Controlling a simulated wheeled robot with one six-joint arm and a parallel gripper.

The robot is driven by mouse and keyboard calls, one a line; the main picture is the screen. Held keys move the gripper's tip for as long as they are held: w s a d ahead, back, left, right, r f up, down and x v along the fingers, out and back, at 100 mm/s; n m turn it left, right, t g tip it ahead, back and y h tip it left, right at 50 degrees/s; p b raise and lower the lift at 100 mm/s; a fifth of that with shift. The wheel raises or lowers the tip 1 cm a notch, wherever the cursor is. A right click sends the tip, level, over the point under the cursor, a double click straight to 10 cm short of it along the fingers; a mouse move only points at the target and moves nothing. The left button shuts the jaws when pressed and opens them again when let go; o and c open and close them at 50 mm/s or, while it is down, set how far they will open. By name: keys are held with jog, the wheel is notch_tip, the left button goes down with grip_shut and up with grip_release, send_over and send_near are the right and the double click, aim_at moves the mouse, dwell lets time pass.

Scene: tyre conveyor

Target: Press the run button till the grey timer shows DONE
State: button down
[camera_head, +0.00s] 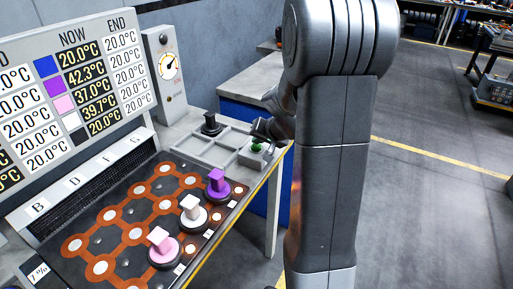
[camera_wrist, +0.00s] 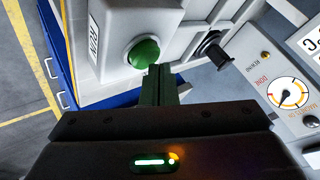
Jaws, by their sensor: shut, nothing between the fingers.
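The green run button (camera_head: 256,147) sits on a light grey box (camera_head: 254,158) at the bench's right corner. The button (camera_wrist: 143,53) also shows in the wrist view, beside a RUN label (camera_wrist: 94,38). My gripper (camera_wrist: 160,70) is shut and empty, its fingertips close by the button's edge; I cannot tell if they touch it. In the head view my gripper (camera_head: 259,138) is just above the button, partly covering it. The grey timer (camera_head: 171,85) stands at the back with a round dial. Its dial (camera_wrist: 288,95) has a DONE label beside it in the wrist view.
A tray (camera_head: 203,150) with a black knobbed piece (camera_head: 211,124) lies left of the button. Purple (camera_head: 217,186), white (camera_head: 194,213) and pink (camera_head: 164,247) pieces stand on the board (camera_head: 126,261). A temperature panel (camera_head: 70,90) rises behind. Open floor lies right.

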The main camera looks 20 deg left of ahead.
aim_at(259, 147)
jog(key=shift+f+b, duration=0.6)
jog(key=shift+b, duration=0.1)
dwell(0.8)
dwell(0.3)
jog(key=shift+r+p, duration=0.65)
jog(key=shift+r, duration=0.4)
jog(key=shift+r+p, duration=1.8)
jog(key=shift+r, duration=0.75)
jog(key=shift+f, duration=0.1)
jog(key=shift+f, duration=0.15)
jog(key=shift+f+b, duration=0.6)
jog(key=shift+b, duration=0.05)
jog(key=p, duration=0.3)
jog(key=shift+r, duration=0.25)
